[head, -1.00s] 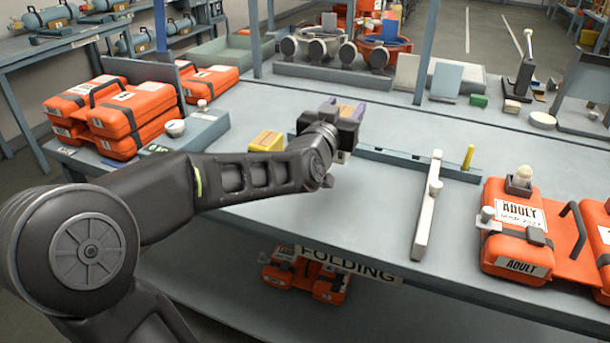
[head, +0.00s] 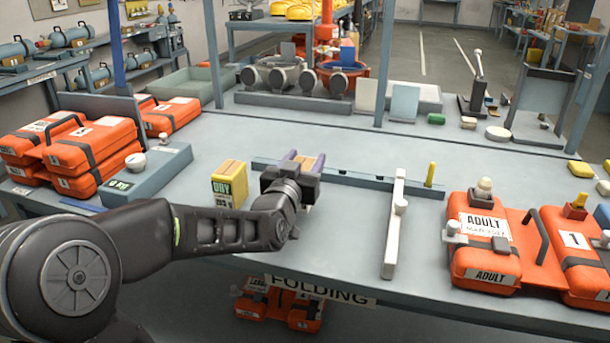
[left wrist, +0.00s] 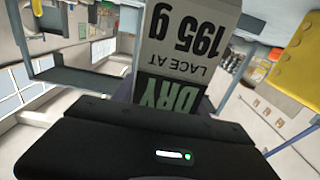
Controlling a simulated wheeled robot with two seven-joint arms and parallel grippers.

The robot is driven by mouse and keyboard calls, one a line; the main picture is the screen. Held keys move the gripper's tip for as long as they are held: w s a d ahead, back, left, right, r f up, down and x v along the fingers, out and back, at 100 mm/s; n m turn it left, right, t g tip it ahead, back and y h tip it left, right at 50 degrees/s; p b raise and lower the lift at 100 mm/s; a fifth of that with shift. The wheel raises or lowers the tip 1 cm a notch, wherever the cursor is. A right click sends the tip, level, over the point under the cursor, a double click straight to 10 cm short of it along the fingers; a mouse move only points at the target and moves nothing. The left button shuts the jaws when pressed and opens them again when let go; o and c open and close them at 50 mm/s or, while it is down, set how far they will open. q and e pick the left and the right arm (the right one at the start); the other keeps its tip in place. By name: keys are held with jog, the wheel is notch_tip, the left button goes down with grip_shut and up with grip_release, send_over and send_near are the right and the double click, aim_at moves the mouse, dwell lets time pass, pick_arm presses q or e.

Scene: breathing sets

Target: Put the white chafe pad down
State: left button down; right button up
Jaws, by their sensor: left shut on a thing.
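My left gripper (head: 302,160) is over the middle of the workbench, with purple fingers shut on a tan-topped item (head: 304,161). In the left wrist view a pale grey box (left wrist: 187,45) reads "DRY", "LACE AT" and "195 g" upside down. It rises straight ahead of the dark gripper body and appears to be the held thing. A small white part shows under the gripper in the head view; I cannot tell what it belongs to. I cannot single out a white chafe pad. Whether the held thing touches the bench is hidden. My right gripper is not in view.
A yellow box (head: 229,184) with a green label stands just left of the gripper. A low blue-grey rail (head: 370,178) runs behind it. A white bar (head: 394,225) and orange cases (head: 483,240) lie to the right. Bare bench lies between gripper and bar.

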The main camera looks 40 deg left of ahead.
pick_arm(q)
jog(key=shift+f, duration=1.75)
jog(key=shift+b, duration=0.3)
jog(key=shift+f, duration=0.15)
jog(key=c, duration=0.6)
grip_release()
